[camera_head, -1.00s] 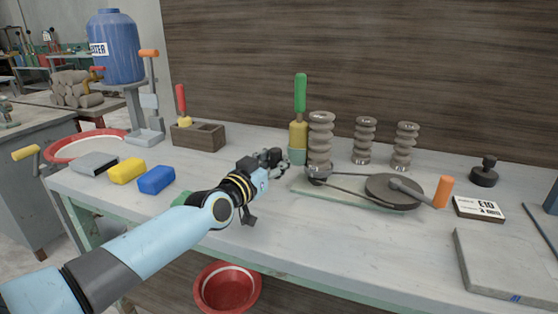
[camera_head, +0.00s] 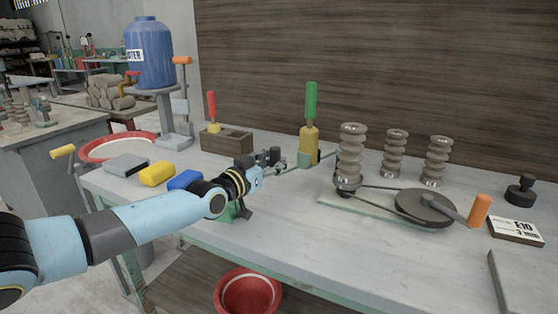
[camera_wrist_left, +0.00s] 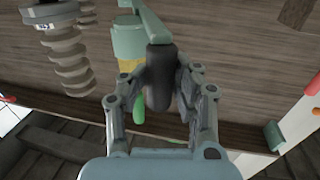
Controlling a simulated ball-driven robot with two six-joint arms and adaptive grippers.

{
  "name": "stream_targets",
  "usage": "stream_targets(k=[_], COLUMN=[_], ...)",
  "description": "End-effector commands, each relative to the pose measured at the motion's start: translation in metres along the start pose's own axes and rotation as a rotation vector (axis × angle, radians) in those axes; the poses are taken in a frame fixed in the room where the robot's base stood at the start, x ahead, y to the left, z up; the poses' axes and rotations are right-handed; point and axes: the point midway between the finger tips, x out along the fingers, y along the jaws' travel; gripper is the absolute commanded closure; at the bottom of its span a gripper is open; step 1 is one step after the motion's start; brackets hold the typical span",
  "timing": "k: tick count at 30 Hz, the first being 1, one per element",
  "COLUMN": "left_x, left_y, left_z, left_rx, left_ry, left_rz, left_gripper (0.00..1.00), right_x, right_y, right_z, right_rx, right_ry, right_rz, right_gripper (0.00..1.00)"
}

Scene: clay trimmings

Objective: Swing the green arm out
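The green arm (camera_head: 296,166) is a thin bar reaching left from beside the green base of the yellow post with a green handle (camera_head: 309,138). In the left wrist view the green arm (camera_wrist_left: 149,22) comes down from the top and ends in a dark upright grip (camera_wrist_left: 160,78). My left gripper (camera_head: 278,160) is left of the post, at the arm's end. My right gripper is in neither view.
A belt-driven wheel with an orange crank (camera_head: 426,206) and a ribbed grey column (camera_head: 350,155) stand to the right. The table in front is mostly clear.

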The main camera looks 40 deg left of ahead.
Motion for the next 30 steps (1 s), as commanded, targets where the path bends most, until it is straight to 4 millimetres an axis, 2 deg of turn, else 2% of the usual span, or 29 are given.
stream_targets(k=[1,4,5,13,17,21,30], left_x=[0.000,0.001,0.001,0.001,-0.007,-0.025,-0.092], left_y=[0.000,0.001,0.001,0.001,0.001,0.001,0.001], left_z=[-0.001,-0.002,-0.002,-0.004,-0.003,-0.002,-0.001], left_rx=[0.000,0.000,0.000,-0.001,0.000,-0.001,0.002], left_ry=[0.001,0.004,0.004,0.007,0.007,0.004,0.002], left_rz=[0.000,0.001,0.001,0.002,0.003,0.003,0.003], left_gripper=[0.65,0.52,0.51,0.51,0.51,0.51,0.51], right_x=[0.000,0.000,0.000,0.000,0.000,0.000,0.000], right_y=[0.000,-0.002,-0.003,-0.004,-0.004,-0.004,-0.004], right_z=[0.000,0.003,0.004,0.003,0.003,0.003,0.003], right_rx=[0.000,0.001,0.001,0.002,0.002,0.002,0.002], right_ry=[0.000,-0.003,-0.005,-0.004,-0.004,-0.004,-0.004], right_rz=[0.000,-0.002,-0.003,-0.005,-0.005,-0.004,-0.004], right_gripper=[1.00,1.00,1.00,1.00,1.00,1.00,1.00])
